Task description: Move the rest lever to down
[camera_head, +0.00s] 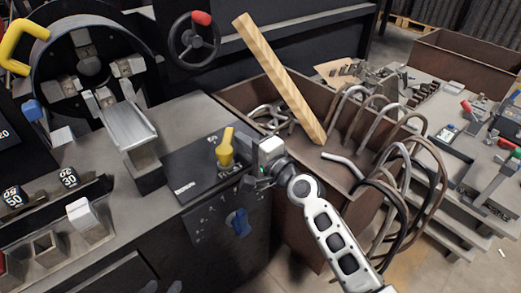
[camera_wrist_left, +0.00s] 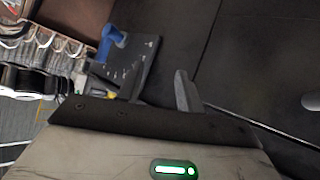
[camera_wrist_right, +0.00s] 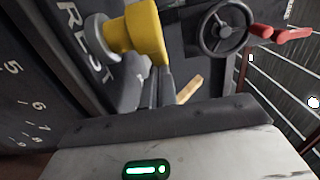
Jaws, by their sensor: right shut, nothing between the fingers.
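The yellow rest lever (camera_head: 225,150) stands up from a dark panel (camera_head: 187,174) on the grey machine top. In the right wrist view the yellow lever (camera_wrist_right: 146,30) is close, on a pale round collar, beside the white word REST (camera_wrist_right: 85,40). My right gripper (camera_head: 252,172) is just to the right of the lever in the head view. Its fingers (camera_wrist_right: 158,80) are shut and empty, with the tips close to the lever's side; I cannot tell if they touch. My left gripper (camera_wrist_left: 160,82) shows only in its wrist view, fingers apart and empty.
A blue lever (camera_head: 239,222) is on the machine's front face, below the yellow one. A brown bin (camera_head: 240,95) with bent hoses and a wooden plank (camera_head: 280,78) stands at the right. A handwheel (camera_head: 193,40) is behind.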

